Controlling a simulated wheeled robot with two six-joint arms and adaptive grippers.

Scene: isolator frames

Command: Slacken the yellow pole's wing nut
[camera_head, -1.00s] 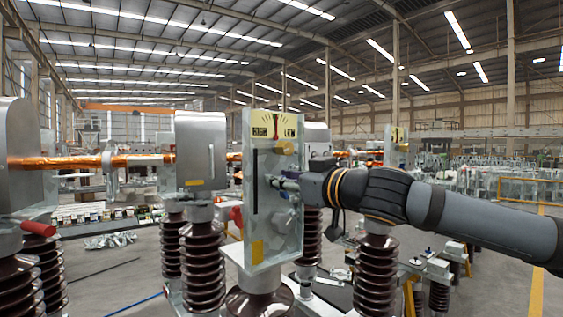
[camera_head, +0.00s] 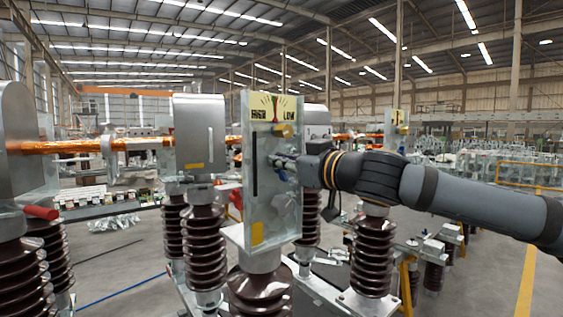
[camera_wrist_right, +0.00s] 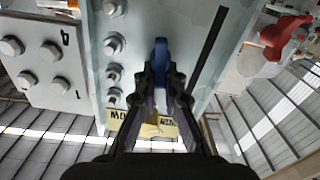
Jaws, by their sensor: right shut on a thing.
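The grey upright plate (camera_head: 272,200) stands on a brown ribbed insulator and bears a yellow label (camera_head: 275,108) reading HIGH and LOW. A yellow knob (camera_head: 288,130) sits just under the label. My right gripper (camera_head: 280,162) is at the plate's face below the knob. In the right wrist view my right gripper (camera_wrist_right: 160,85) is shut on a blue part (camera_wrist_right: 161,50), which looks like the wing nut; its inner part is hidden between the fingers. A yellow piece (camera_wrist_right: 150,130) shows behind the fingers. My left gripper is not in view.
A red handle (camera_wrist_right: 283,36) and a dark slot (camera_wrist_right: 207,48) lie right of the fingers in the wrist view, with several bolts to the left. Grey housings (camera_head: 200,130) and an orange bar (camera_head: 70,146) stand left of the plate. Brown insulators stand close below my arm.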

